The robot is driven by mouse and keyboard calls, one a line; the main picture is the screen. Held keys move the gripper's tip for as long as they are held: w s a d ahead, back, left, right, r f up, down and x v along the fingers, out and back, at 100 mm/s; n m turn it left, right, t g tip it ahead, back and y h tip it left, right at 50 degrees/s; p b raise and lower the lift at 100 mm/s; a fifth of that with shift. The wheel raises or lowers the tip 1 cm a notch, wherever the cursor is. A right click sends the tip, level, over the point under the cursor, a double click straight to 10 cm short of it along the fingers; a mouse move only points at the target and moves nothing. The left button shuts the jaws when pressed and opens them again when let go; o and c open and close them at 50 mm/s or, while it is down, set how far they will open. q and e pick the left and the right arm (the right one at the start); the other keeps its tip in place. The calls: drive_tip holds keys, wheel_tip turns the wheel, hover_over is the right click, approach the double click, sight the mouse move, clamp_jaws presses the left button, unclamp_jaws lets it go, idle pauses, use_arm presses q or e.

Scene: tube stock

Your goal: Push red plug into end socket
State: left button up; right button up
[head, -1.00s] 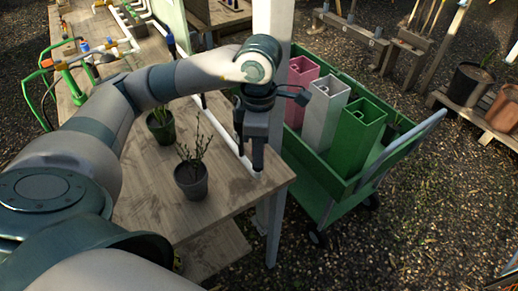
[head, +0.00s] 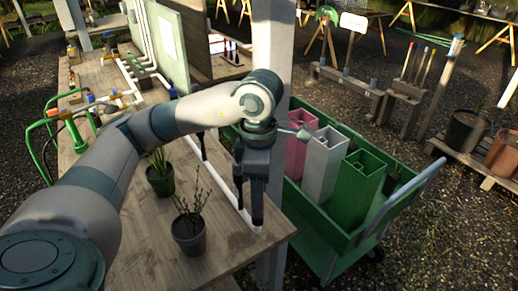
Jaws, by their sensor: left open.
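My left gripper (head: 248,206) points down over the right edge of the wooden table, with its two fingers apart. It is above or beside the front end of the white pipe (head: 217,166); I cannot tell whether it touches the pipe. The pipe's end, where a socket could be, is largely behind the fingers. I cannot make out a red plug near the gripper, and I see nothing held between the fingers. My right gripper is out of view.
Two potted plants (head: 188,234) (head: 160,181) stand on the table (head: 219,243) left of the gripper. A pale post (head: 270,50) rises behind it. A green cart (head: 333,243) with pink, white and green square tubes stands close on the right.

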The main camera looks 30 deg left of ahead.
use_arm(q)
wheel_tip(320, 180, up, 13)
drive_tip(key=b, duration=0.1)
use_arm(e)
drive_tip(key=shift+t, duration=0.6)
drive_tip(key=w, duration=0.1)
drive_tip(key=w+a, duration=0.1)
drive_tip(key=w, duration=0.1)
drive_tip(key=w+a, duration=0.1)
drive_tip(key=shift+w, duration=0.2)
